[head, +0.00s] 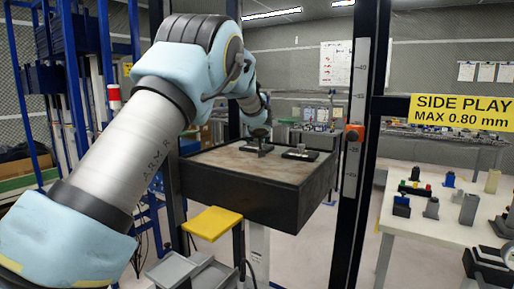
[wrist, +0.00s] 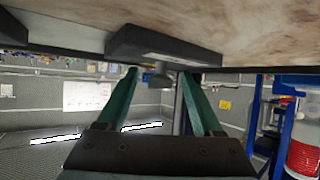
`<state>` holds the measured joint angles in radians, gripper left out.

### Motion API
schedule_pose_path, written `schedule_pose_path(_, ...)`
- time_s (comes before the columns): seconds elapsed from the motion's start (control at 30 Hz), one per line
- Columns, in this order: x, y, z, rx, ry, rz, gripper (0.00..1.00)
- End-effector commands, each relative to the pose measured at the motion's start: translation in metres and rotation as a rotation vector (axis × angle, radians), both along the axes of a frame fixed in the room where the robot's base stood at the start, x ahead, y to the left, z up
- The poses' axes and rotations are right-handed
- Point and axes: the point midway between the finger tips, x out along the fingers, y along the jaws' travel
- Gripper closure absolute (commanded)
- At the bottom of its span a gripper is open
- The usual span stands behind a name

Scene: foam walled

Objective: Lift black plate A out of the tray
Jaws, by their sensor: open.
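The tray (head: 225,158) is a dark, walled box with a brown mottled floor. A black plate (head: 300,155) with an upright grey knob lies at its right. In the wrist view, which looks upside down, a black plate (wrist: 190,47) with a pale strip on its edge lies ahead, its grey knob (wrist: 160,80) showing between my fingertips. Another black plate (wrist: 12,36) is cut off at the left. I cannot read which is plate A. My gripper (head: 262,149) is low over the tray; its green fingers (wrist: 159,74) are open, apart, with nothing clamped.
A yellow pad (head: 212,222) sits in front, below the tray. A white table (head: 440,215) with several small blocks is at the right. Blue racks (head: 75,60) stand at left.

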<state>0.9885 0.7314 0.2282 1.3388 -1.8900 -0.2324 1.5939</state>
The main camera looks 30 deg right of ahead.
Motion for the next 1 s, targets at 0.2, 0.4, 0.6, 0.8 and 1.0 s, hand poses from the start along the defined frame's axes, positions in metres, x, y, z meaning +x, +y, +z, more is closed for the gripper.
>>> schedule_pose_path(0.2, 0.0017, -0.0008, -0.0005, 0.0, -0.001, 0.0, 0.32)
schedule_pose_path(0.4, 0.0015, -0.0007, -0.0006, 0.0, -0.001, 0.0, 0.5)
schedule_pose_path(0.6, 0.0015, -0.0007, -0.0006, 0.0, -0.001, 0.0, 0.73)
schedule_pose_path(0.8, 0.0014, -0.0007, -0.0005, 0.0, -0.001, 0.0, 0.95)
schedule_pose_path(1.0, 0.0014, -0.0007, -0.0005, 0.0, -0.001, 0.0, 1.0)
